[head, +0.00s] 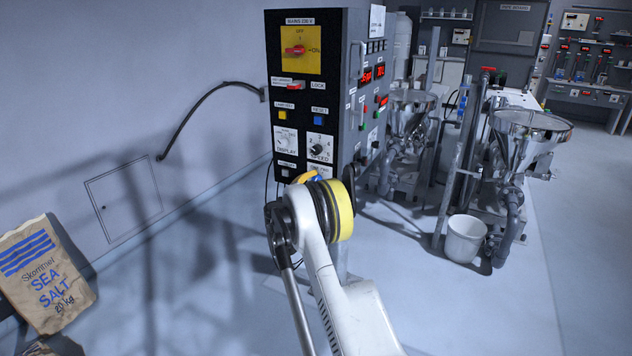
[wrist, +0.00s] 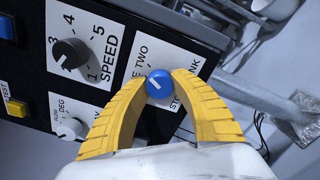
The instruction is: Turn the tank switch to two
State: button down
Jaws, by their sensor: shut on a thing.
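The tank switch (wrist: 159,84) is a small round blue knob with a white pointer line, on a white label plate in the wrist view. Part of the plate's lettering shows, including "TWO"; the fingers cover the rest. I cannot tell for sure which mark the pointer is on. My gripper (wrist: 160,76) has its two yellow ribbed fingers shut on the knob, one tip on each side. In the head view my gripper (head: 306,177) is at the lower part of the black control panel (head: 276,148), and my arm hides the knob.
The black SPEED knob (wrist: 71,53) and the DISPLAY knob (wrist: 70,128) sit close by on the panel. A yellow button (wrist: 16,108) is further left. Steel hoppers (head: 530,125) and a white bucket (head: 465,238) stand right of the panel. A salt sack (head: 45,275) is at lower left.

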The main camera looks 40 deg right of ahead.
jog(key=shift+m, duration=0.3)
jog(key=c, duration=1)
grip_release()
jog(key=shift+w, duration=0.1)
jog(key=shift+c, duration=0.2)
jog(key=v, duration=1.2)
